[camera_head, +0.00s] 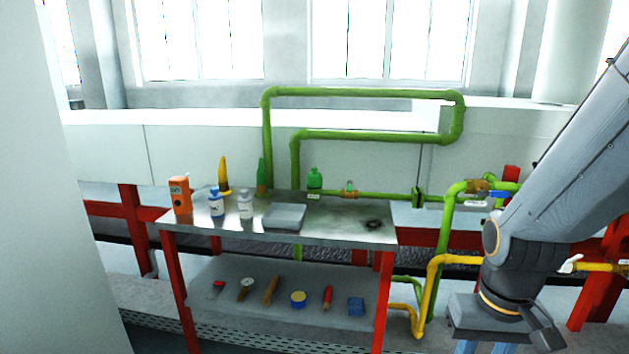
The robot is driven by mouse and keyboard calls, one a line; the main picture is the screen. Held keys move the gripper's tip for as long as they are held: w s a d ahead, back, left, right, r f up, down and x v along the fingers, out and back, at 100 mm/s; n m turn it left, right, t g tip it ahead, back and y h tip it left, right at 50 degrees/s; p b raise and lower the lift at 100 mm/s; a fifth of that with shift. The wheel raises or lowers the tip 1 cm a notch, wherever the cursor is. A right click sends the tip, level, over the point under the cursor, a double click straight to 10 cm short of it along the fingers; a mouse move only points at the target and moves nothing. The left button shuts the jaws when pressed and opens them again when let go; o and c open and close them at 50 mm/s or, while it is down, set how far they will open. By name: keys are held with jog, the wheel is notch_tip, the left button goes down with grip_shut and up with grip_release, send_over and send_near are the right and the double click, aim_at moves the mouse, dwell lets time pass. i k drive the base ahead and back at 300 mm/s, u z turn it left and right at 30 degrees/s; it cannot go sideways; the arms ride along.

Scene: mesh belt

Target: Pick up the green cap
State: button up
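A green, rounded object with a narrower top (315,178) stands at the back of the metal table; it may be the green cap, but it is too small to be sure. A taller green tapered piece (262,177) stands to its left at the table's back edge. The end of my arm is at the lower right, well to the right of the table and apart from everything on it. Two pale blue parts of my gripper (486,348) show at the bottom edge. Its fingertips are cut off by the frame, so its opening is hidden.
The table top (340,229) also holds an orange box (180,195), two small bottles (216,204), a yellow cone (223,176) and a grey tray (285,216). Its right part is mostly clear. Several tools lie on the lower shelf. Green pipes (365,93) run behind; a yellow pipe (429,285) stands right.

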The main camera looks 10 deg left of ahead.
aim_at(313, 179)
jog(key=k, duration=0.65)
jog(key=u, duration=0.55)
jog(key=i, duration=0.5)
jog(key=u, duration=0.8)
jog(key=i, duration=0.7)
jog(key=z, duration=0.55)
jog(key=i, duration=0.6)
jog(key=z, duration=0.6)
